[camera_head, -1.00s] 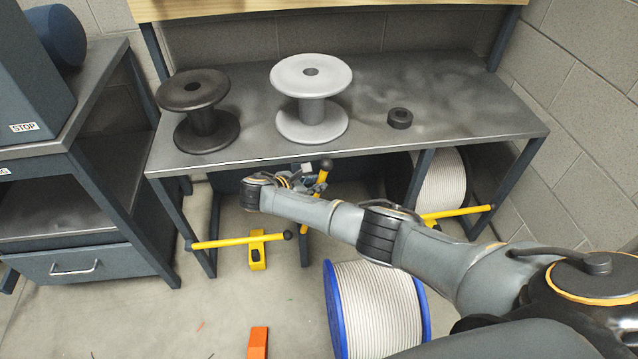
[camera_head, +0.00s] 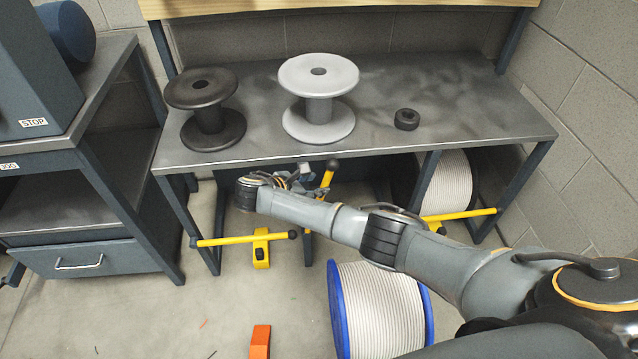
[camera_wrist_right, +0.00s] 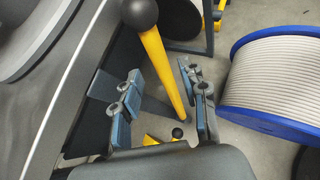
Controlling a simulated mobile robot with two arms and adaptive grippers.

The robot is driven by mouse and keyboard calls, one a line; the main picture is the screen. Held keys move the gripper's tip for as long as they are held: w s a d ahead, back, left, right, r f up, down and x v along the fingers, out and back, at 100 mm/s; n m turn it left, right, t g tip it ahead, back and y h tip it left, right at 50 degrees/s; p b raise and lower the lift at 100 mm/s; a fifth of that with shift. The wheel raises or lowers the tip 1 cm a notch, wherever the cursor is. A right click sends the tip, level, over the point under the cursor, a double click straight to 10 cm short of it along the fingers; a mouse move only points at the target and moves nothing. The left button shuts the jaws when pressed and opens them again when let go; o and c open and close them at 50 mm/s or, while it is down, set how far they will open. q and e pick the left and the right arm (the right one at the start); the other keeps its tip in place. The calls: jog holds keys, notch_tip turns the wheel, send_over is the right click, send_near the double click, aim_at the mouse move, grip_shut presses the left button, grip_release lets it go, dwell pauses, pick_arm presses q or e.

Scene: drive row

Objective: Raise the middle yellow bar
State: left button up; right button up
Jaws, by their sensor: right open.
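The middle yellow bar (camera_head: 327,180) stands steeply tilted at the front edge of the bench, with its black knob at the upper end. In the right wrist view the bar (camera_wrist_right: 166,70) runs between the two fingers of my right gripper (camera_wrist_right: 160,78). The fingers are open, one on each side of the bar, with a gap visible on both sides. In the head view my right gripper (camera_head: 308,184) is partly hidden behind its own wrist and beside the bar. My left gripper is out of view.
Other yellow bars lie nearly level at left (camera_head: 240,241) and right (camera_head: 462,214). The bench (camera_head: 450,90) holds a black spool (camera_head: 205,118), a grey spool (camera_head: 318,108) and a black ring (camera_head: 406,120). A blue-rimmed cable reel (camera_head: 382,315) and an orange wedge (camera_head: 260,342) are on the floor.

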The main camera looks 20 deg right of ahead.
jog(key=v, duration=0.9)
jog(key=shift+s+a, duration=0.1)
